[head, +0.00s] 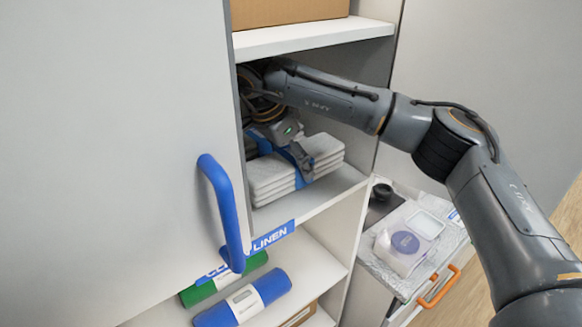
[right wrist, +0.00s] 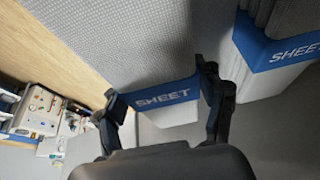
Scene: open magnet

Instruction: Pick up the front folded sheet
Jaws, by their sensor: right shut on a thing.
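The front folded sheet (head: 270,178) is a thick pale grey-white bundle with a blue band, lying on the cabinet shelf. In the right wrist view its blue band (right wrist: 167,94) reads SHEET and sits between my fingers. My right gripper (head: 292,150) reaches into the cabinet from the right and is shut on this sheet. The two black fingers also show in the right wrist view (right wrist: 166,105), one on each side of the band. Another banded sheet (right wrist: 280,48) is to the right there, apart from the fingers. My left gripper is not in view.
A large pale door with a blue handle (head: 226,210) covers the left. A shelf (head: 310,38) with a cardboard box (head: 285,10) is above. Green (head: 215,288) and blue (head: 245,300) rolls lie below. A cart (head: 400,285) with packaged items stands at the right.

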